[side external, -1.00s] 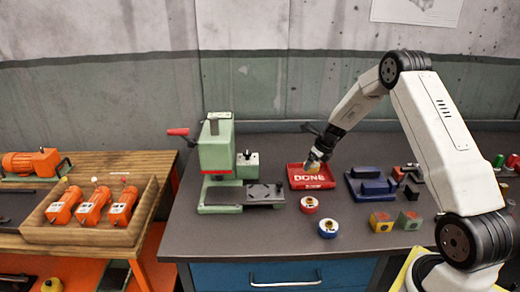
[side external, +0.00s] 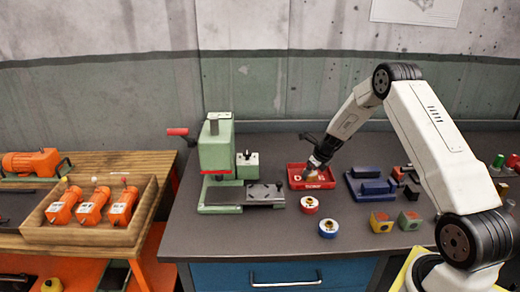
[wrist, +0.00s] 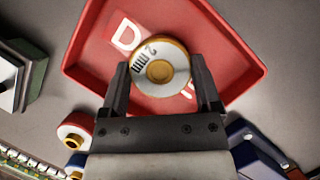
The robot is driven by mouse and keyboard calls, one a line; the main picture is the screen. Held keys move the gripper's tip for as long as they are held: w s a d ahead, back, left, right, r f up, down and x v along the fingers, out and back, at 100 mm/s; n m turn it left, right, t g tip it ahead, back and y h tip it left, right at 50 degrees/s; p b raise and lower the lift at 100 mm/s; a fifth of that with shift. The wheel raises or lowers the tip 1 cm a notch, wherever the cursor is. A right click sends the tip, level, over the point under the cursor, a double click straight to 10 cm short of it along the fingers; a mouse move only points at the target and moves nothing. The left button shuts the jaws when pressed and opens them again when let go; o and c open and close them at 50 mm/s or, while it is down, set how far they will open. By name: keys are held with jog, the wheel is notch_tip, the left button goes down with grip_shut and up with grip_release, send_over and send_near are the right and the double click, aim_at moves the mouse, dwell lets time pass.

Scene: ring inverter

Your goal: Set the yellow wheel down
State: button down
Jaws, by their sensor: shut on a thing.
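The yellow wheel (wrist: 162,66) has a yellow rim, a pale face marked "2 mm" and a round centre. In the wrist view it sits between the two fingers of my gripper (wrist: 160,78), which is shut on it. The red tray (wrist: 92,72) with white lettering lies under the wheel. In the side view my gripper (side external: 313,168) is low over the red tray (side external: 318,186) and covers the middle of its "DONE" label. The wheel is small there, and I cannot tell whether it touches the tray floor.
A red-rimmed wheel (side external: 309,206) and a blue-rimmed wheel (side external: 328,230) stand in front of the tray. A green press (side external: 215,155) is to the left, a blue fixture (side external: 370,186) to the right. A yellow block (side external: 381,223) and a green block (side external: 409,221) are front right.

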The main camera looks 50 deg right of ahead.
grip_release()
jog(key=v, duration=1.2)
jog(key=shift+r, duration=0.15)
dwell(0.6)
jog(key=s+a+r+n+g, duration=0.1)
jog(key=s+a+n, duration=0.1)
jog(key=a+n, duration=0.7)
jog(key=s+a+r+n, duration=0.1)
jog(key=s+a+n, duration=0.1)
jog(key=a+n, duration=0.7)
jog(key=s+a+n+g, duration=0.1)
jog(key=s+a+n, duration=1)
jog(key=n, duration=0.7)
jog(key=shift+s+a, duration=0.3)
jog(key=shift+a, duration=0.2)
